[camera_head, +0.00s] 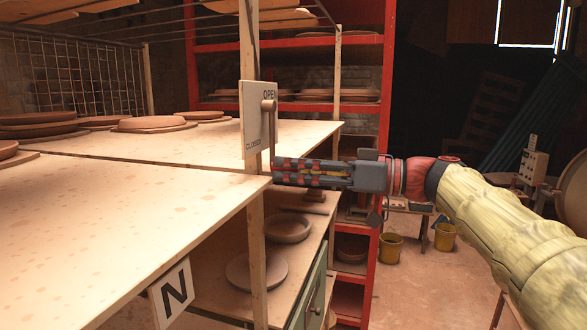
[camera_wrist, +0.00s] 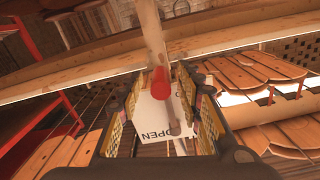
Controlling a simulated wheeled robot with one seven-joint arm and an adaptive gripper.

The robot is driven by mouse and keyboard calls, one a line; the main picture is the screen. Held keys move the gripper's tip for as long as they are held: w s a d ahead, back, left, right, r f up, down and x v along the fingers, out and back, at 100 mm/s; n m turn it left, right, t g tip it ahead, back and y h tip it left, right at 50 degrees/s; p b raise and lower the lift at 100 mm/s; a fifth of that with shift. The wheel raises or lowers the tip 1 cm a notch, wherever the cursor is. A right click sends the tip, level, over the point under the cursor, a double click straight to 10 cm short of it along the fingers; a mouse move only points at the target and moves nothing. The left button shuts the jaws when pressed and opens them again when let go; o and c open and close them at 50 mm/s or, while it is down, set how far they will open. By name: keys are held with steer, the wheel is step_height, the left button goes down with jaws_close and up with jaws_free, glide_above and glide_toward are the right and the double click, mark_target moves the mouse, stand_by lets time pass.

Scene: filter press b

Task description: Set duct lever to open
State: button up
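A pale sign plate (camera_head: 254,125) is fixed to a wooden post of the shelf. It reads OPEN at its top and CLOSED at its lower left. The duct lever (camera_head: 269,106) runs roughly upright along the plate's right side, its lower part near my fingertips. My gripper (camera_head: 275,170) reaches in from the right, just below the plate. In the wrist view the two fingers (camera_wrist: 163,105) stand apart, with a red-ended rod (camera_wrist: 160,80) and the plate (camera_wrist: 152,115) showing between them. I cannot tell whether either finger touches the lever.
A wooden shelf board (camera_head: 120,215) holding clay discs lies left of my gripper. A lower shelf (camera_head: 225,285) bears round dishes. A red rack (camera_head: 372,265) stands close behind my gripper. An N sign (camera_head: 174,293) hangs at the board's edge. Yellow buckets (camera_head: 391,248) stand on the floor.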

steer(key=shift+c, duration=1.2)
jaws_close()
